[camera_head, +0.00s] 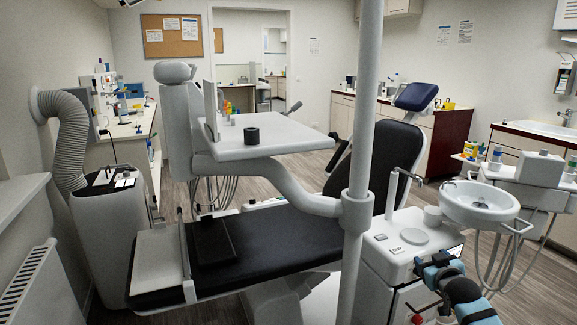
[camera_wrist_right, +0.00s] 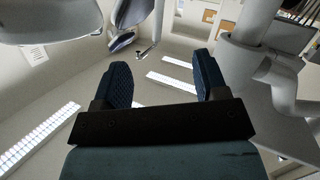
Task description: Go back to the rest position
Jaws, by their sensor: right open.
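My right arm (camera_head: 462,292), blue and black, comes in at the lower right of the head view, beside the white dental unit (camera_head: 385,240). In the right wrist view, my right gripper (camera_wrist_right: 164,82) has its two dark blue fingers wide apart with nothing between them. That view looks upward, with bright ceiling lights behind the fingers. In the head view the fingertips are too small to make out clearly. My left gripper is in neither view.
The white pole (camera_head: 365,110) and round spittoon bowl (camera_head: 480,203) stand close to my right arm. The black dental chair (camera_head: 270,245) fills the middle. A white tray table (camera_head: 275,140) carries a small black cylinder (camera_head: 251,135). Some wooden floor (camera_head: 455,190) shows beyond.

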